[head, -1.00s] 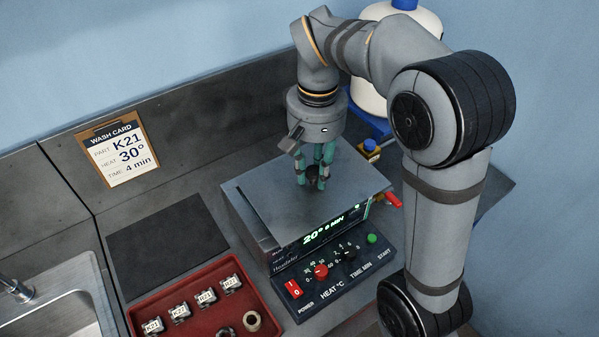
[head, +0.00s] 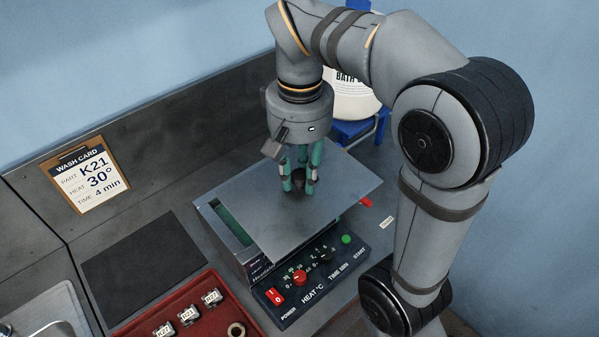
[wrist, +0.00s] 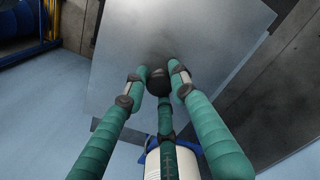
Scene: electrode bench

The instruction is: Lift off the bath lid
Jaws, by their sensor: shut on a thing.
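The bath lid (head: 300,222) is a flat grey metal plate with a dark knob (head: 298,180) in its middle. My gripper (head: 299,187) has its green fingers shut around that knob. The lid sits raised above the bath (head: 228,232) and shifted to the right, so an opening shows along the bath's left side. In the wrist view the lid (wrist: 165,35) fills the upper middle, and my gripper (wrist: 158,80) closes on the black knob. Most of the bath's inside is hidden under the lid.
A dark mat (head: 143,262) lies clear to the left. A red tray (head: 205,310) holds labelled parts. A white drum (head: 352,95) stands behind; the wash card (head: 83,178) is on the wall.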

